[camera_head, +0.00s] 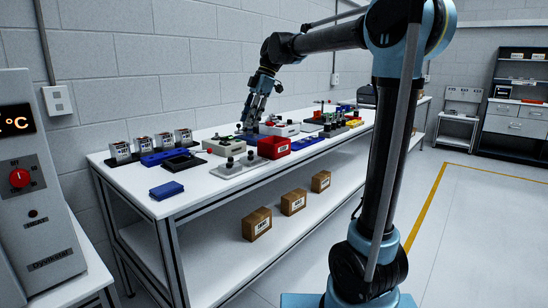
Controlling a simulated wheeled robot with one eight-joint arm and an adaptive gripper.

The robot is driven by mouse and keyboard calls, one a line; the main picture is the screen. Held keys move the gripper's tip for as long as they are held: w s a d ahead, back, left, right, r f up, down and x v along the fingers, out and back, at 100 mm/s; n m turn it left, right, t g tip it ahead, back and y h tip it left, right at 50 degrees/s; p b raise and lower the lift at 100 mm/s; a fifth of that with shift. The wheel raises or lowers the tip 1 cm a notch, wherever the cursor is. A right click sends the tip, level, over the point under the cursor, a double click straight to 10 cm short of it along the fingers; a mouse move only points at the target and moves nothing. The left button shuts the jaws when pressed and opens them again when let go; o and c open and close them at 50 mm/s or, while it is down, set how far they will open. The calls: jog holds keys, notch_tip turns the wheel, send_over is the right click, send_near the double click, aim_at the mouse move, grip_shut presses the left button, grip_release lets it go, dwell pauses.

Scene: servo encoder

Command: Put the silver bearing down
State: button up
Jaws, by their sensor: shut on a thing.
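My gripper (251,124) points down over the white workbench (165,208), at the end of my arm, which reaches in from the right. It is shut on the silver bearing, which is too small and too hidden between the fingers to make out. A dark blue part (249,138) lies below and around the fingertips; whether the gripper touches it I cannot tell. A grey plate with dark knobs (240,168) lies in front of the gripper, near the bench's front edge.
A red bin (274,147) stands just right of the gripper, with a white box (280,129) behind it. A grey box with a red button (224,146) is to the left.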

aim_at(277, 141)
jog(key=w+d+f+m+t, duration=0.1)
jog(key=w+d+m+t, duration=0.1)
jog(key=w+d+m, duration=0.4)
jog(key=w+d+f+m+t, duration=0.2)
jog(key=w+m, duration=0.3)
jog(key=w, duration=0.3)
jog(key=shift+w+d+f, duration=0.1)
jog(key=shift+w+f, duration=0.05)
jog(key=shift+f, duration=1.5)
jog(key=shift+w+d+f, duration=0.1)
jog(key=shift+d+f, duration=0.05)
jog(key=shift+f, duration=1.5)
jog(key=shift+w+d+f, duration=0.1)
jog(key=shift+w+f, duration=0.05)
jog(key=shift+f, duration=1.5)
jog(key=shift+f, duration=0.6)
jog(key=o, duration=0.9)
jog(key=shift+r, duration=0.1)
jog(key=shift+r, duration=0.3)
jog(key=v, duration=1.2)
jog(key=shift+s+d+r, duration=0.15)
jog(key=shift+s, duration=0.05)
